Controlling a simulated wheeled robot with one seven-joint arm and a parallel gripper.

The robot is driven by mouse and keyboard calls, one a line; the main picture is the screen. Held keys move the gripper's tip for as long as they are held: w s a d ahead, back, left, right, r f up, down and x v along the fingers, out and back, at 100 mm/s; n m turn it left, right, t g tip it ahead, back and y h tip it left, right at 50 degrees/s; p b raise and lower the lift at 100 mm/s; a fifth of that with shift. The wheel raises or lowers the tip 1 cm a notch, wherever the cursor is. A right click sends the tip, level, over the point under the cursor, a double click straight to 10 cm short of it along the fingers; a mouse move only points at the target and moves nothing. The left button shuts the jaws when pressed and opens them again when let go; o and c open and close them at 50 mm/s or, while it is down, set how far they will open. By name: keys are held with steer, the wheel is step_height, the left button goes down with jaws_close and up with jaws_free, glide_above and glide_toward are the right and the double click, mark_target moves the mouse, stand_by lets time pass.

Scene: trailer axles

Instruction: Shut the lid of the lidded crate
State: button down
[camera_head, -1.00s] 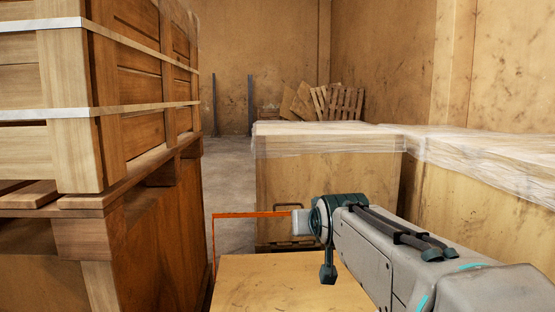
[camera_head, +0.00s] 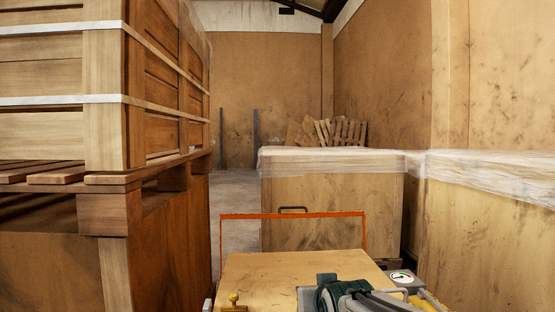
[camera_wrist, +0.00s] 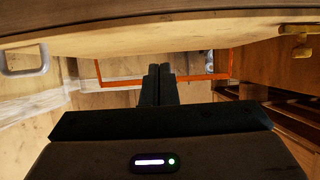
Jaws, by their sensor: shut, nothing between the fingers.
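A pale wooden panel (camera_head: 290,268), which looks like the top of the lidded crate, lies low in the middle of the head view. A small brass fitting (camera_head: 233,303) shows at its near left. In the wrist view a pale wooden surface (camera_wrist: 190,37) crosses the top, with a brass fitting (camera_wrist: 295,45) at its right. I cannot tell how far the lid stands open. My gripper (camera_wrist: 158,75) is shut and empty, its fingers close to that surface; contact is unclear. In the head view my arm is at the bottom, over the panel's near right part.
An orange rail (camera_head: 335,213) stands behind the panel. Beyond it is a wooden crate (camera_head: 330,200) with wrapped top; another wrapped crate (camera_head: 490,220) is at right. Stacked strapped crates (camera_head: 105,90) on a pallet fill the left. A narrow floor strip (camera_head: 238,200) is clear.

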steer(key=shift+s+d+f, duration=0.1)
steer(key=shift+d+f, duration=0.1)
steer(key=shift+f, duration=0.45)
